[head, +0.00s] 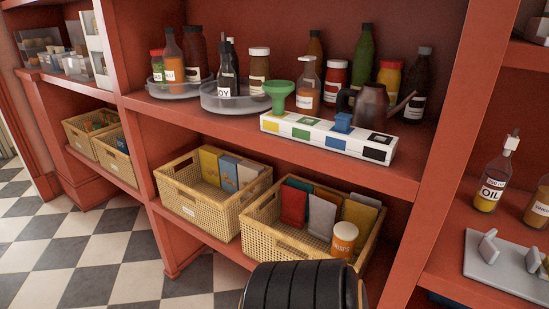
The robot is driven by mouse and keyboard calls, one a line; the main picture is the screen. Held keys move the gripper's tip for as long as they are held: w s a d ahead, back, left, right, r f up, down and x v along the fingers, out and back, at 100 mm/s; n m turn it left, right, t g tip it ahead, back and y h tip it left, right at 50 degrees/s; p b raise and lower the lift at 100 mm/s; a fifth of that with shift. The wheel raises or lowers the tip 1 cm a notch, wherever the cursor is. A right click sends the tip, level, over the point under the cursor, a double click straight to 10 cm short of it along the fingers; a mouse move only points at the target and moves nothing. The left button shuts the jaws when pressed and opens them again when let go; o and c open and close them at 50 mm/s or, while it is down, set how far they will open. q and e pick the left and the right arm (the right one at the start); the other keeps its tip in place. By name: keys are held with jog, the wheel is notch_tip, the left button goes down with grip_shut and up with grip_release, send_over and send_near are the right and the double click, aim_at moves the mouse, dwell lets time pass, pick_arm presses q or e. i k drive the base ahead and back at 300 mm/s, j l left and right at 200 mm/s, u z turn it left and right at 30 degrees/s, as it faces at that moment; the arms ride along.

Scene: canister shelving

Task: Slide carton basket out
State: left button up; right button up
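A wicker basket (196,219) holding upright yellow, blue and white cartons (221,167) stands on the lower shelf, left of centre. It has a hand slot and a small label on its front, and it sits near the shelf's front edge. A second wicker basket (273,245) beside it on the right holds red, white and olive packets and an orange jar (344,238). A black ribbed part of my own body covers the bottom centre and hides part of this basket's front. Neither gripper's fingers show.
The shelf above carries bottles, a green funnel (279,92), a white box with coloured squares (328,136) and a watering can (372,106). Red uprights flank the bay. Two more baskets (88,133) stand farther left. The checkered floor (90,250) at lower left is clear.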

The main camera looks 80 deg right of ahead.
aim_at(211, 193)
jog(key=z, duration=2.05)
